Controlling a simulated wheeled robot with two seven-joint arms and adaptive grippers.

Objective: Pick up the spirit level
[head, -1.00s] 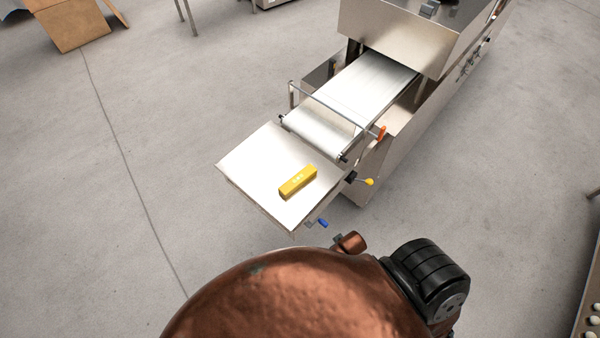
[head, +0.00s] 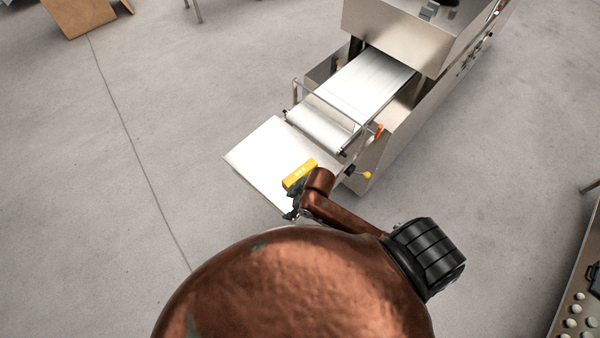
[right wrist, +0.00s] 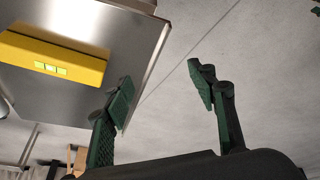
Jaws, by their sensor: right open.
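The yellow spirit level (head: 298,173) lies on the metal outfeed tray (head: 258,158) of the dough machine. In the right wrist view the level (right wrist: 55,58) is at the upper left, with its pale green vials facing the camera. My right gripper (head: 292,202) is at the tray's near edge, close to the level, and partly hides its lower end. In the right wrist view my right gripper (right wrist: 162,92) has its two green fingers spread apart with nothing between them. The level is to the left of both fingers. My left gripper is in neither view.
The dough machine's conveyor belt (head: 362,85) and roller rise behind the tray. A cardboard box (head: 78,14) stands far left. Grey floor left of the tray is clear.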

